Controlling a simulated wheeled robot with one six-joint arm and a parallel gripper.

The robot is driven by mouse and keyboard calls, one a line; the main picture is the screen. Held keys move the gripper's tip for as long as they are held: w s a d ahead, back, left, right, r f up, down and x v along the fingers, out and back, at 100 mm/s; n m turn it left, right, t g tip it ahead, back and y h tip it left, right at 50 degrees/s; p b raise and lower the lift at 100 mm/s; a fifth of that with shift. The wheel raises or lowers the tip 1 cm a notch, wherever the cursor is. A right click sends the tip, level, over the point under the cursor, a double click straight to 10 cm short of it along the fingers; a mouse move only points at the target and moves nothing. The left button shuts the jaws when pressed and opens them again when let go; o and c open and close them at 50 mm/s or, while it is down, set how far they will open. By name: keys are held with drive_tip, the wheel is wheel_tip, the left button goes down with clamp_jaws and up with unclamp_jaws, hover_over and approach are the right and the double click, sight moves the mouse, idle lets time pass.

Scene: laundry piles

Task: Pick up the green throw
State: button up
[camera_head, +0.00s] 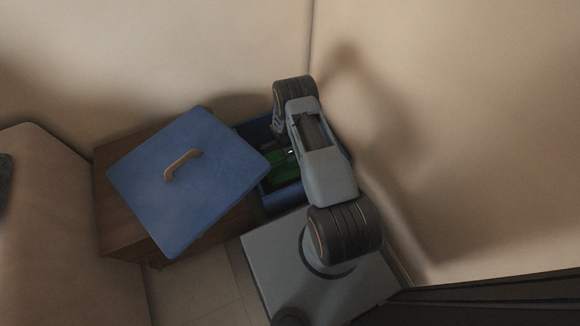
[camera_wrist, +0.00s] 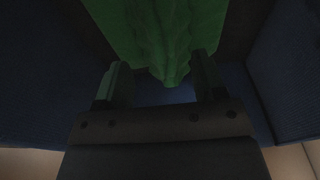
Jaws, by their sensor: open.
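The green throw (camera_head: 285,166) lies inside a blue box (camera_head: 287,200). In the head view, my arm and the blue lid hide much of it. In the wrist view, the crumpled green throw (camera_wrist: 165,35) fills the upper middle, with a bunched fold reaching down between my fingers. My gripper (camera_wrist: 160,75) is open, one finger on each side of that fold. I cannot tell whether the fingers touch the cloth. In the head view the fingertips are mostly hidden behind my arm.
A blue lid (camera_head: 217,186) with a wooden handle (camera_head: 183,165) lies on a brown wooden cabinet (camera_head: 118,214), close to the box's left side. Beige walls (camera_head: 430,90) stand behind and to the right. A beige padded piece (camera_head: 50,230) is at the left. Tiled floor (camera_head: 190,285) shows in front.

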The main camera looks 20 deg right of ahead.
sight(283, 173)
drive_tip(key=shift+d+f+b, duration=0.15)
drive_tip(key=shift+f+b, duration=0.35)
drive_tip(key=shift+f, duration=0.55)
drive_tip(key=shift+d+f+b, duration=0.2)
drive_tip(key=shift+f+b, duration=0.35)
drive_tip(key=shift+f, duration=0.5)
drive_tip(key=shift+d+f+b, duration=0.15)
drive_tip(key=shift+f+b, duration=0.35)
drive_tip(key=shift+f, duration=0.55)
drive_tip(key=shift+r, duration=0.1)
clamp_jaws()
